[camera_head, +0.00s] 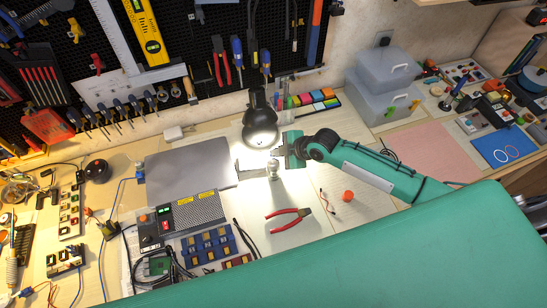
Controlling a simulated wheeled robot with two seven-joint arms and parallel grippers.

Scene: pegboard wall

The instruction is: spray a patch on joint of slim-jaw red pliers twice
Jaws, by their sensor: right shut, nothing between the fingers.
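Red-handled pliers (288,217) lie on the light bench top in the head view, with handles to the left and the dark jaw end to the right. Another pair of red-handled pliers (221,62) hangs on the pegboard. My right gripper (279,153) reaches in from the right, under the lamp, behind the lying pliers and apart from them. It is shut and empty. The patch on the pliers' joint is too small to make out. My left gripper is not in view.
A lit black lamp (259,108) stands close beside my right gripper. A closed grey laptop (188,165) and a power supply box (185,217) are at left. An orange-red cap (348,196) lies right of the pliers. Grey storage boxes (378,100) stand behind my right arm.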

